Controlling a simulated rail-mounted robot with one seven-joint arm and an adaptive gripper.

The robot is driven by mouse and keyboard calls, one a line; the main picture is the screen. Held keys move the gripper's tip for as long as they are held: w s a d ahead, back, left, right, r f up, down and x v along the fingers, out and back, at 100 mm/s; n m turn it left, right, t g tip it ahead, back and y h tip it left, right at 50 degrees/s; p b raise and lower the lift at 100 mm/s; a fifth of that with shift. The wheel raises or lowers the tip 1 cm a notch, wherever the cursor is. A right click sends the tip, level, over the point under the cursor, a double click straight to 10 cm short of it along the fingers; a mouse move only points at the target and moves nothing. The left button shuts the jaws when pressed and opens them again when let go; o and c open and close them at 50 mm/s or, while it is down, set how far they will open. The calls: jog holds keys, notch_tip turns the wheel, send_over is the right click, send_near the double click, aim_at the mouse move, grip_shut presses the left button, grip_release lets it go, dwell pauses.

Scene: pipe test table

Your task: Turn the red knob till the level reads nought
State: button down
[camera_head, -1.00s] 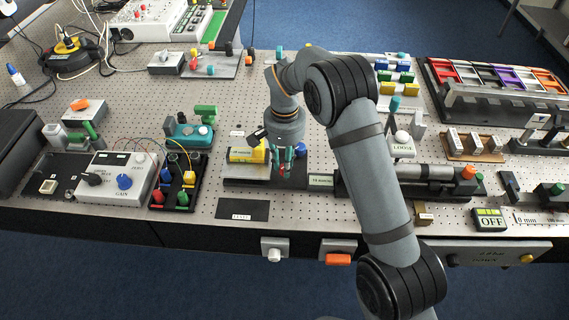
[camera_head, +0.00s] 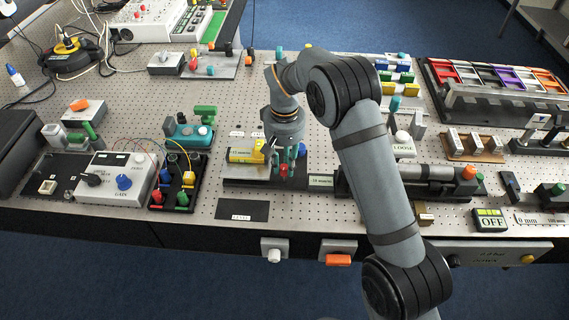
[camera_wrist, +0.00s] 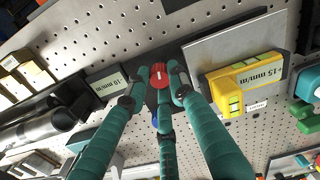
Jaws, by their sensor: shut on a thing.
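The red knob (camera_wrist: 159,76) with a white mark on its top shows in the wrist view, between the teal fingers of my gripper (camera_wrist: 160,72). My gripper is shut on it. In the head view the knob (camera_head: 284,170) shows below the gripper (camera_head: 285,163), partly hidden by the fingers. The yellow level (camera_wrist: 228,92) lies on a grey plate beside the knob.
A box with a blue knob (camera_head: 124,182) and a panel of coloured plugs (camera_head: 183,196) stand left. A black plate (camera_head: 242,210) lies in front.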

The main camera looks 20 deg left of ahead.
aim_at(284, 167)
jog(key=n, duration=0.4)
jog(key=shift+n, duration=0.3)
jog(key=n+p, duration=0.1)
jog(key=n, duration=0.3)
jog(key=shift+n, duration=0.4)
jog(key=c, duration=1.5)
grip_release()
notch_tip(284, 167, up, 12)
jog(key=shift+r, duration=0.1)
